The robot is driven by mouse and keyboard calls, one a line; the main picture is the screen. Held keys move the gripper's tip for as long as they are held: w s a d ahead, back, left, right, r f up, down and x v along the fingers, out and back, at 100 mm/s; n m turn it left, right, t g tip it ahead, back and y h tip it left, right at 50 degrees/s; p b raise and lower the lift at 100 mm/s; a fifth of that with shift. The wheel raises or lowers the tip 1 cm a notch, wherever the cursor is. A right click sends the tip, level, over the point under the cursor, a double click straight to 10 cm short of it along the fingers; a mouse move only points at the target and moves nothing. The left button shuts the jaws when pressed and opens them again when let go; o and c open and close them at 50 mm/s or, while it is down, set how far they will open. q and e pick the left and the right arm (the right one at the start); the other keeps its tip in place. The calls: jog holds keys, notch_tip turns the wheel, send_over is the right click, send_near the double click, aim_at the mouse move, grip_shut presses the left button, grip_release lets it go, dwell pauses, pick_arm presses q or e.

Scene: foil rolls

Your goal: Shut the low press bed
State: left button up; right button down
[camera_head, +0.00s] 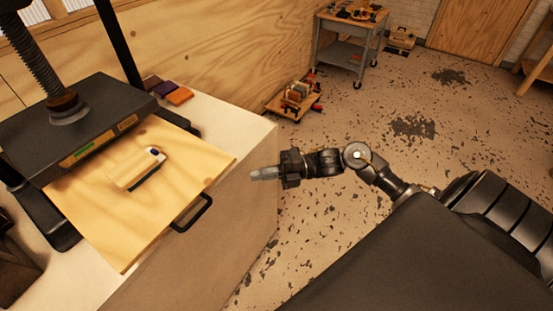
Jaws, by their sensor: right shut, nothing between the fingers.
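The press bed (185,170) is a pale wooden board, drawn out from under the dark upper plate (75,120) of the press. Its black bar handle (191,213) is on the front edge, facing right. A small block with a dark edge (138,168) lies on the bed. My right gripper (254,174) is shut and empty, in the air to the right of the bed and apart from the handle. Its fingers point left. My left gripper is not in view.
The press stands on a pale bench (238,130). Small coloured blocks (166,91) lie behind it. A low cart (296,98) and a grey trolley (348,45) stand farther back. The speckled floor beyond my right arm is mostly free.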

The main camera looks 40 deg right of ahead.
aim_at(224, 172)
jog(key=w+a+p, duration=0.2)
jog(key=w+a, duration=0.1)
jog(key=shift+w+a+r, duration=0.15)
jog(key=shift+w+a, duration=0.2)
jog(key=shift+w, duration=0.05)
jog(key=shift+w+a, duration=0.2)
jog(key=shift+w, duration=0.35)
jog(key=shift+w+f, duration=0.1)
jog(key=shift+f, duration=0.1)
